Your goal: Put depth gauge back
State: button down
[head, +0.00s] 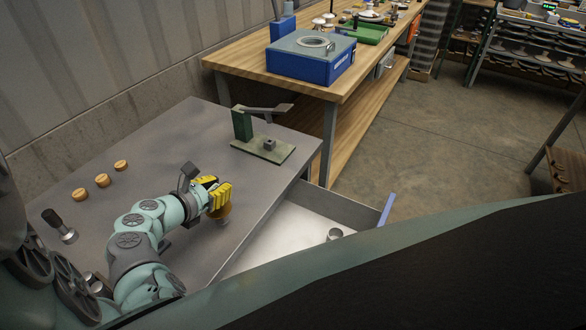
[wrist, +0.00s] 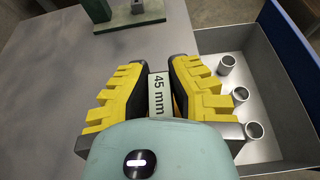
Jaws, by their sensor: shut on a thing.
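My gripper (head: 218,194), with yellow ribbed fingers, is over the grey metal table near its right edge, beside the open drawer. In the wrist view my gripper (wrist: 158,68) is shut on the depth gauge, whose white label (wrist: 160,95) reads "45 mm". The rest of the gauge is mostly hidden by the fingers. In the head view a tan part (head: 222,220) shows just below the fingers; I cannot tell whether it touches the table. The open drawer (head: 290,240) has a bare pale metal floor, with several short metal cylinders (wrist: 239,95) standing in it in the wrist view.
A green press-like fixture (head: 262,150) stands at the table's back right. Three round wooden pieces (head: 102,180) lie in a row at the left, near a black-handled tool (head: 60,225). A wooden bench (head: 240,80) with a blue machine (head: 310,60) stands behind. The table's middle is clear.

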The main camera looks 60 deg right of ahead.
jog(key=shift+d+f+b, duration=0.1)
jog(key=shift+f+b, duration=0.6)
jog(key=shift+f, duration=0.25)
jog(key=shift+f, duration=0.2)
jog(key=c, duration=1.1)
grip_release()
jog(key=shift+o, duration=0.2)
jog(key=shift+r, duration=0.15)
jog(key=shift+w+a+r, duration=0.1)
jog(key=shift+a, duration=0.15)
jog(key=b+v, duration=0.1)
jog(key=v, duration=1)
jog(key=shift+a+r, duration=0.15)
jog(key=shift+a, duration=0.15)
